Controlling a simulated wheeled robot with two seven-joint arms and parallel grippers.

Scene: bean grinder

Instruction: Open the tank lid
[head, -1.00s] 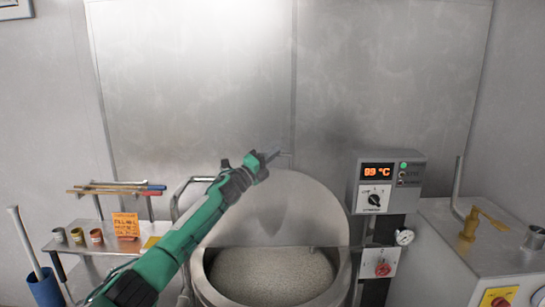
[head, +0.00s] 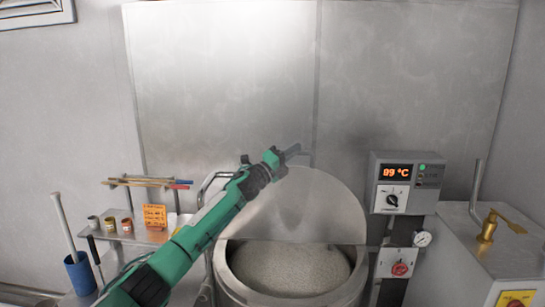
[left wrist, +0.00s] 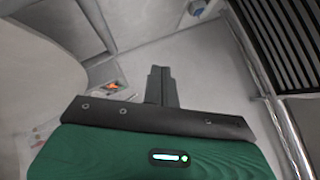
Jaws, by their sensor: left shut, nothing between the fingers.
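The steel tank (head: 225,277) stands at the lower middle of the head view, full nearly to the rim with pale grainy contents (head: 290,268). Its round steel lid (head: 305,205) stands raised, tilted up behind the opening. My left arm reaches across from the lower left. My left gripper (head: 292,151) is shut and empty at the lid's upper left edge; whether it touches the lid I cannot tell. In the left wrist view the closed fingers (left wrist: 160,86) point away over a pale floor. My right gripper is not in view.
A control box (head: 404,183) with a lit display, a gauge (head: 422,238) and a red switch stand right of the tank. A steel cabinet (head: 470,250) with a brass lever is at far right. A shelf (head: 125,236) with small cups and a blue holder (head: 80,272) are at left.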

